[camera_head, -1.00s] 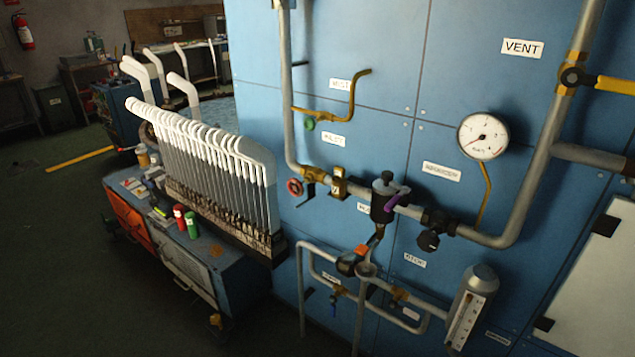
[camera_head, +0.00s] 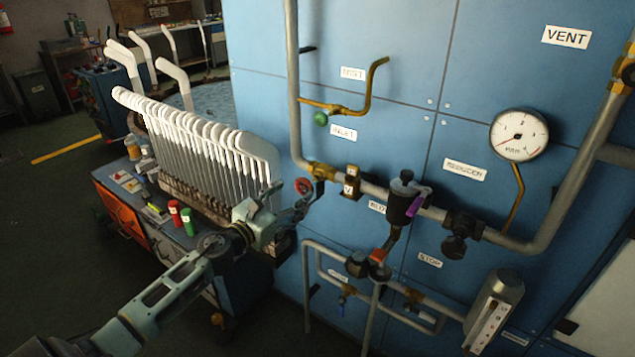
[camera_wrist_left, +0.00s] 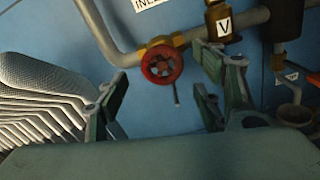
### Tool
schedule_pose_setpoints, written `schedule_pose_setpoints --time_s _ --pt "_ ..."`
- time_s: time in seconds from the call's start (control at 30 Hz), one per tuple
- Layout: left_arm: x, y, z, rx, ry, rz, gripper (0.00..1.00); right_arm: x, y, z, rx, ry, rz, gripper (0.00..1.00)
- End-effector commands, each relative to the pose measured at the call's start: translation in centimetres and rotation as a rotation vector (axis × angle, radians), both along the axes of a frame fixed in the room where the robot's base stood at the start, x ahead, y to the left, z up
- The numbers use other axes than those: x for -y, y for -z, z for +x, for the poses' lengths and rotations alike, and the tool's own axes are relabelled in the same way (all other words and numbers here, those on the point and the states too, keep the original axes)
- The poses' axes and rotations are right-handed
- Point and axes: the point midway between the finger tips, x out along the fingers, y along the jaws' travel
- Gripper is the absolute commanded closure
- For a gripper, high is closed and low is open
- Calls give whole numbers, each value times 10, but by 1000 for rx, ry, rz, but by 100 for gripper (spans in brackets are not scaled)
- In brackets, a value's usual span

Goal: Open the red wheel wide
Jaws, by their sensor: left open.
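The red wheel (camera_head: 303,186) sits on a brass valve body at the lower left bend of the grey pipe on the blue panel. In the left wrist view the red wheel (camera_wrist_left: 162,66) shows whole, with a dark hub and spokes. My left gripper (camera_head: 306,200) is close to the wheel, just below it in the head view. In the left wrist view the open fingers of my left gripper (camera_wrist_left: 160,98) stand on either side of the wheel, with the wheel between and a little above them. I cannot tell whether they touch it. My right gripper is not in view.
A rack of white sock boards (camera_head: 200,140) stands on the cart left of my gripper. A green knob (camera_head: 321,118) is above.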

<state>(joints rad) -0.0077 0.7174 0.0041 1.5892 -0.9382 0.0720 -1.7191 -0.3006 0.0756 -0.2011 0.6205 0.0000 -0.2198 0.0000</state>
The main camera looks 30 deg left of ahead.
Motion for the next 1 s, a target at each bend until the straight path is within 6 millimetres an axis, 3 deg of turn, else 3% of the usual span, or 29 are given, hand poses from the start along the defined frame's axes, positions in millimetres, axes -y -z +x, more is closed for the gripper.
schedule_pose_setpoints --time_s 0.5,0.87,1.0 --pt "5 1 66 -2 -2 -9 39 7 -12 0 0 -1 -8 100" --pt "5 2 72 -4 -3 -9 39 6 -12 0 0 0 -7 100" --pt "5 2 72 -3 -3 -9 49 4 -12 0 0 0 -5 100"
